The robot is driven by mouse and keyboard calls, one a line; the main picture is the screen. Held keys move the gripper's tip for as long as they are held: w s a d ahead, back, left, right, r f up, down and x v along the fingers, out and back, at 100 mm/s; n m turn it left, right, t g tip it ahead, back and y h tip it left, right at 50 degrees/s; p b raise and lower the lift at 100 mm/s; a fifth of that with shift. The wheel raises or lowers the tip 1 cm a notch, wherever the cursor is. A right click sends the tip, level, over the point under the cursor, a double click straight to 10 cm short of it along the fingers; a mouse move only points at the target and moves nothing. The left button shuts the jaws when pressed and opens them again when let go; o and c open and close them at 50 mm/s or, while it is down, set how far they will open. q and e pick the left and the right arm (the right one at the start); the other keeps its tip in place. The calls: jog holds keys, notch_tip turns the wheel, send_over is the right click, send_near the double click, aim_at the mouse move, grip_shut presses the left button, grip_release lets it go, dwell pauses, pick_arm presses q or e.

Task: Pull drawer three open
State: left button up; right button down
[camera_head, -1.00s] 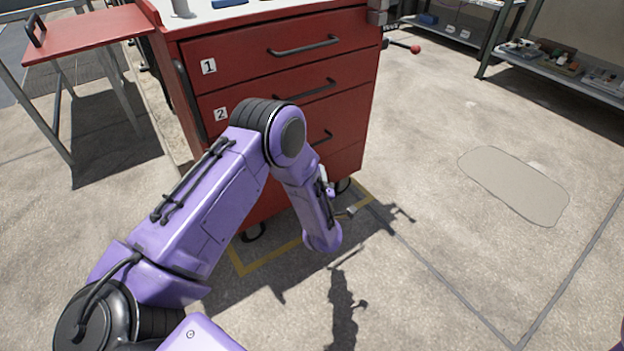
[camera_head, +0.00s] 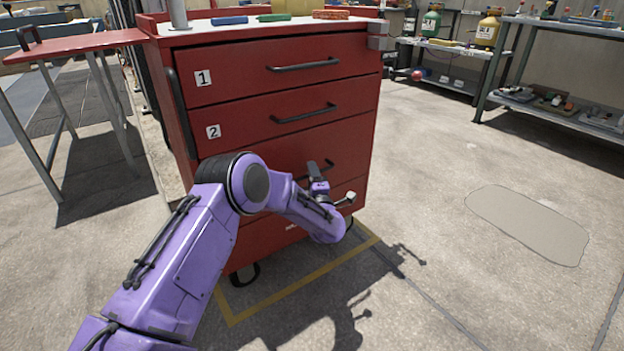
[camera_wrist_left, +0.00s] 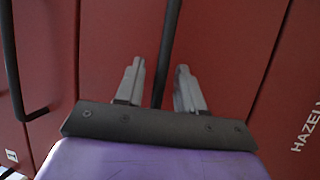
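The red tool cabinet has drawer three (camera_head: 352,142) below the drawers labelled 1 and 2; its own label is hidden behind my left arm. Drawer three looks shut, flush with the other fronts. Its dark bar handle (camera_head: 302,178) is partly covered by my left gripper (camera_head: 332,182), which is at the drawer front. In the left wrist view, the handle (camera_wrist_left: 167,45) runs between the two grey fingers of my left gripper (camera_wrist_left: 159,84). The fingers are apart, with a gap to the bar on each side. My right gripper is not in view.
Drawer 1 (camera_head: 245,78) and drawer 2 (camera_head: 248,122) above are shut. A red side table (camera_head: 85,42) stands at the left. Shelves (camera_head: 570,115) with items stand at the back right. The floor (camera_head: 430,180) right of the cabinet is clear.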

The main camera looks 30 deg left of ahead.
pick_arm(q)
grip_shut()
jog(key=shift+d, duration=0.15)
